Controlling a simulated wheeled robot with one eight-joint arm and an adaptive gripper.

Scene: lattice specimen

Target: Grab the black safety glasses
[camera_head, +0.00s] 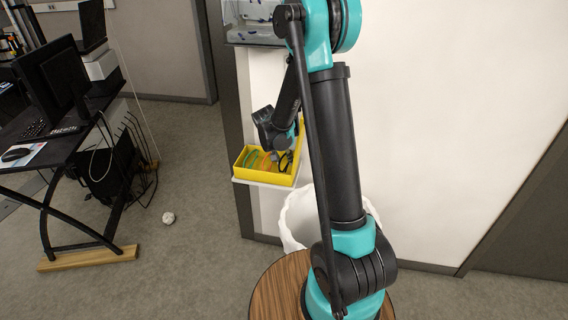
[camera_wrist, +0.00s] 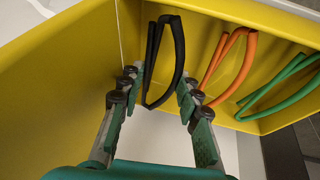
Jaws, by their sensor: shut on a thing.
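The black safety glasses (camera_wrist: 152,48) stand in the yellow bin (camera_wrist: 68,52), left of an orange pair (camera_wrist: 248,58) and a green pair (camera_wrist: 292,72) in the wrist view. My gripper (camera_wrist: 158,86) reaches into the bin with one finger on each side of the black glasses and is shut on them. The fingers are still well apart across their width. In the head view my gripper (camera_head: 283,150) is down at the right part of the yellow bin (camera_head: 266,178), and the glasses there are partly hidden by it.
The bin sits on a small white wall shelf (camera_head: 262,184), with a clear case (camera_head: 256,22) above it. A white waste bin (camera_head: 298,222) stands below. A black desk (camera_head: 55,150) is at the left. A crumpled ball (camera_head: 168,218) lies on open floor.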

